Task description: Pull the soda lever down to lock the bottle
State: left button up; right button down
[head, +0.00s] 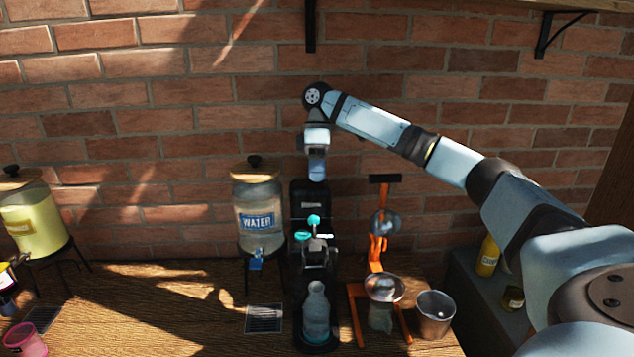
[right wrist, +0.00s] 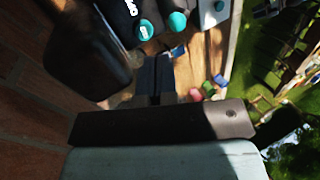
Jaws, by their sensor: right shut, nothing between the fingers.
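The black soda machine (head: 309,193) stands against the brick wall. Teal knobs (head: 314,221) show on its front, probably on the lever; they also show in the right wrist view (right wrist: 177,21). A clear bottle (head: 316,315) stands upright on the machine's base below the nozzle. My right gripper (head: 317,178) points down at the upper part of the machine, and its fingertips are hard to make out against the black. In the right wrist view its dark fingers (right wrist: 155,68) are together and empty, apart from the knobs in the picture. My left gripper is out of view.
A water dispenser (head: 258,208) stands just left of the machine. An orange press (head: 378,250) and a metal cup (head: 435,313) stand to its right. A yellow dispenser (head: 33,217) is at far left. The brick wall (right wrist: 30,125) is close to my right gripper.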

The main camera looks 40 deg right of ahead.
jog(key=p, duration=0.1)
send_near(314, 240)
notch_tip(314, 240, down, 3)
jog(key=w+d, duration=0.1)
jog(key=d, duration=0.1)
jog(key=shift+w+a+f, duration=0.1)
jog(key=shift+a+f, duration=0.05)
jog(key=shift+f, duration=0.65)
